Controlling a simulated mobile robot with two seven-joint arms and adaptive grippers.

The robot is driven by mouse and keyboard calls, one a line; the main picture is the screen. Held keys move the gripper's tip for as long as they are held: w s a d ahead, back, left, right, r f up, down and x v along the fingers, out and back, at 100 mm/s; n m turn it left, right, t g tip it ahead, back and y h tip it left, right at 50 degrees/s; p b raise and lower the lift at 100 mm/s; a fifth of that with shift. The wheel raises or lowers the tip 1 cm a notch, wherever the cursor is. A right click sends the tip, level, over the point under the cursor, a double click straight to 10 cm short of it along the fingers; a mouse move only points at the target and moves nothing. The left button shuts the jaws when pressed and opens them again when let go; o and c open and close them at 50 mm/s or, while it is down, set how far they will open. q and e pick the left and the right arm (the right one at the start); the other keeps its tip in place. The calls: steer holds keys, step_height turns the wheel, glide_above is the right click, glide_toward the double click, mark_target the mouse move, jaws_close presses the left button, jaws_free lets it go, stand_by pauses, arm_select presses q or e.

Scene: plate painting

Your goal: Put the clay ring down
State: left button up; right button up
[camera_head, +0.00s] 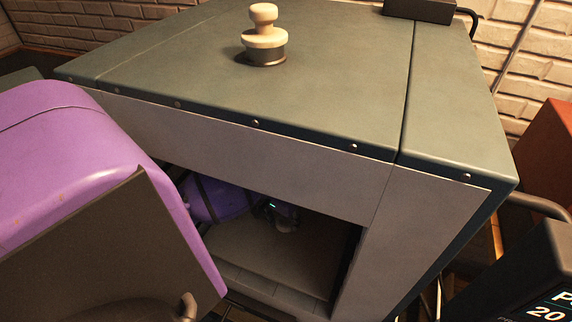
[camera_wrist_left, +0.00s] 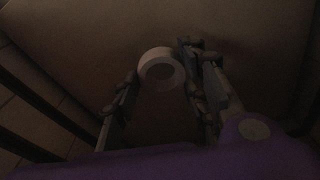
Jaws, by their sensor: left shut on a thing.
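The clay ring (camera_wrist_left: 158,66) is a pale, short round piece in the dim left wrist view. My left gripper (camera_wrist_left: 160,62) has a finger on each side of it and is shut on it. In the head view, my left gripper (camera_head: 284,222) is inside the kiln (camera_head: 250,150), reached through its front opening. It is above the pale kiln floor (camera_head: 255,265). The ring cannot be made out in the head view. Whether it touches a surface below is too dark to tell. My right gripper is not in view.
A dark panel (camera_head: 90,255) with a handle stands at the lower left. A pale knob (camera_head: 264,38) is on the kiln top. A display box (camera_head: 535,275) is at the right.

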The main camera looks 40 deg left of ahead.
mark_target(286, 221)
arm_select(q)
step_height(286, 221, down, 3)
steer(key=shift+r, duration=0.1)
steer(key=shift+w+f, duration=0.2)
steer(key=shift+f, duration=0.1)
steer(key=shift+f, duration=0.1)
steer(key=o, duration=1.2)
steer(key=shift+c, duration=0.2)
steer(key=shift+s+r, duration=0.25)
steer(key=shift+r, duration=1.65)
steer(key=shift+s+r, duration=0.2)
steer(key=shift+r, duration=1.7)
